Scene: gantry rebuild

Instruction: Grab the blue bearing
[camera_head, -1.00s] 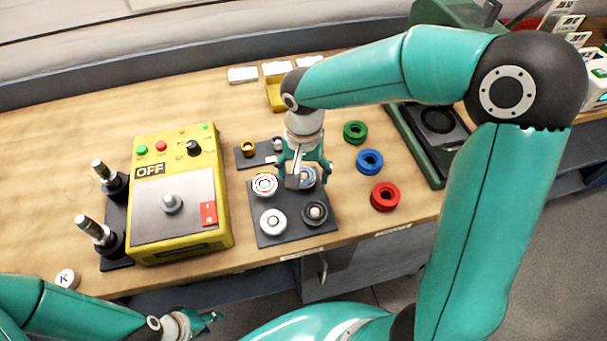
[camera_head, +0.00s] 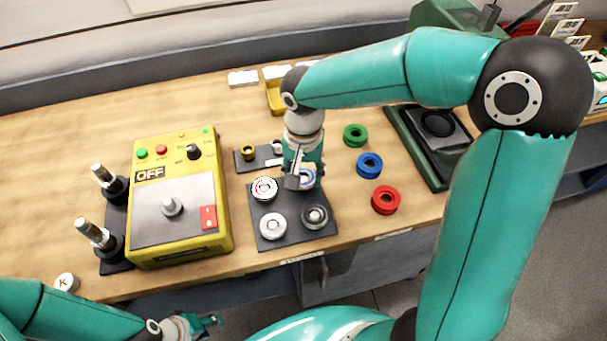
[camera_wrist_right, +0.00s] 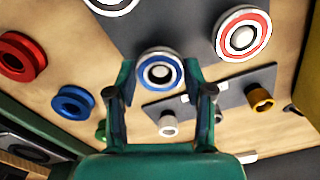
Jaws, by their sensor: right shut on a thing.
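The blue bearing (camera_head: 308,180), a pale ring with a blue band, is at the back right spot of a dark plate (camera_head: 291,212). It shows in the right wrist view (camera_wrist_right: 159,72) between the fingers. My right gripper (camera_head: 303,174) comes from above and is shut on this bearing, one finger on each side; its fingers also show in the wrist view (camera_wrist_right: 159,84). The gripper partly hides the bearing in the head view. My left gripper (camera_head: 207,323) is low at the front, off the table, too small to tell open from shut.
A red-marked bearing (camera_head: 264,189), a white one (camera_head: 273,226) and a dark one (camera_head: 315,216) share the plate. Green (camera_head: 355,135), blue (camera_head: 369,166) and red (camera_head: 385,200) rings lie to the right. A yellow control box (camera_head: 182,242) stands at the left.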

